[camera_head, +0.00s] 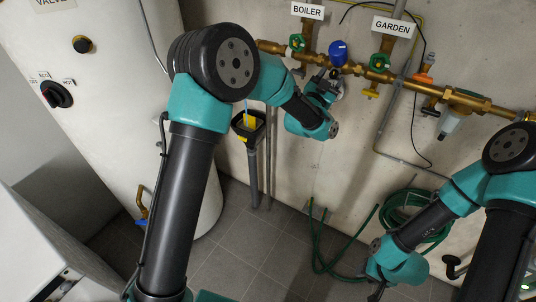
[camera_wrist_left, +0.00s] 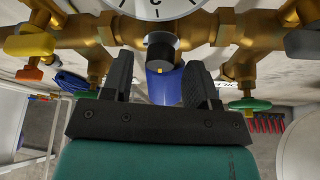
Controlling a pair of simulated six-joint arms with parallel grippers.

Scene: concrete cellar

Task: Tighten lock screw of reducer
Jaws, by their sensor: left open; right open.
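The reducer sits on the brass pipe in the head view, with its blue cap (camera_head: 338,52) on top. My left gripper (camera_head: 328,83) is at the reducer in the head view. In the left wrist view, its open fingers (camera_wrist_left: 158,78) lie on either side of the knob, with a visible gap on both sides. My right gripper (camera_head: 377,291) is low near the bottom edge, partly cut off, away from the pipe.
A gauge (camera_wrist_left: 157,8) is close to the knob. Green valve handles (camera_head: 297,42) (camera_head: 379,62) flank the reducer, and a yellow handle (camera_head: 370,93) is below. A clear-bowled filter (camera_head: 449,124) hangs right. A green hose (camera_head: 405,205) is coiled by the wall. A white tank (camera_head: 95,125) stands left.

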